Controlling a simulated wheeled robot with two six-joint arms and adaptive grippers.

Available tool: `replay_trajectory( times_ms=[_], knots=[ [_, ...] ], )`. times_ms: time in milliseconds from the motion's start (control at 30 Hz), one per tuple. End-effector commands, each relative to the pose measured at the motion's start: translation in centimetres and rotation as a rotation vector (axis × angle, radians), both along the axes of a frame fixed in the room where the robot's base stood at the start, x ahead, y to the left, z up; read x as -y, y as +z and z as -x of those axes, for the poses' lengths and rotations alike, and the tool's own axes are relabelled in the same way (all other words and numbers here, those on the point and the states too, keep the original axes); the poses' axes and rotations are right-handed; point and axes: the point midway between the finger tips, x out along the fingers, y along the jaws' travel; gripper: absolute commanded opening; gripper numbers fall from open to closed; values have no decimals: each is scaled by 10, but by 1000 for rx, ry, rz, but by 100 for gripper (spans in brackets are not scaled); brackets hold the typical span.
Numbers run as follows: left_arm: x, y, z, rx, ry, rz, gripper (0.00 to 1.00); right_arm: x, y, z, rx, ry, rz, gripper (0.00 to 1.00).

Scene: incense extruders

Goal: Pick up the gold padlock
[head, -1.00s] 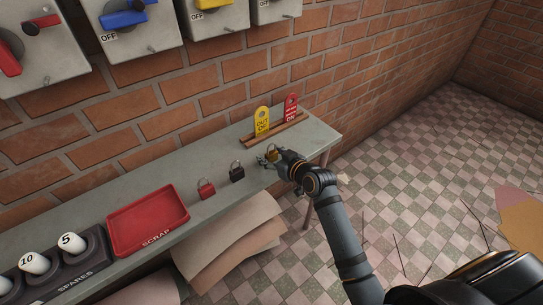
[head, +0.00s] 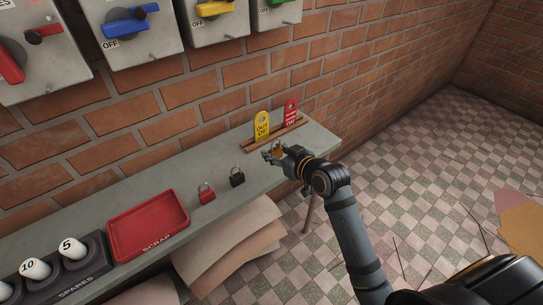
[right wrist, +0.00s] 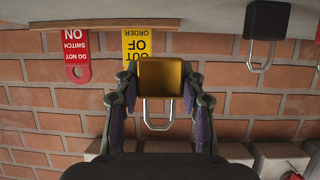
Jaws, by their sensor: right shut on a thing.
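The gold padlock (right wrist: 162,78) sits between the two fingers of my right gripper (right wrist: 160,103) in the right wrist view, body at the top and silver shackle below it in that picture. In the head view my right gripper (head: 272,154) is shut on the padlock, and only a small gold part (head: 278,149) shows. It is held a little above the grey bench (head: 215,170), near its right end, in front of the tags. My left gripper is not in view.
A black padlock (head: 237,180) and a red padlock (head: 207,195) stand to the left on the bench. A yellow tag (head: 262,126) and a red tag (head: 291,112) stand in a wooden rack behind. A red scrap tray (head: 148,224) lies farther left.

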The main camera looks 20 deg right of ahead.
Motion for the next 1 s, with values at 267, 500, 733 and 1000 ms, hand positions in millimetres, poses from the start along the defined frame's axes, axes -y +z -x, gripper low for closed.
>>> replay_trajectory(
  times_ms=[267, 500, 733, 1000],
  knots=[
    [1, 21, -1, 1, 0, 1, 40, 11, 55, 76, -5, 4, 15, 0],
    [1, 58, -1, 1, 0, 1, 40, 15, 70, 103, -3, -1, 2, 0],
    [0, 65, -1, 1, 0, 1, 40, 15, 68, 110, 1, 1, 0, 0],
    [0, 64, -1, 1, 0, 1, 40, 16, 67, 110, 2, 1, 0, 0]
  ],
)
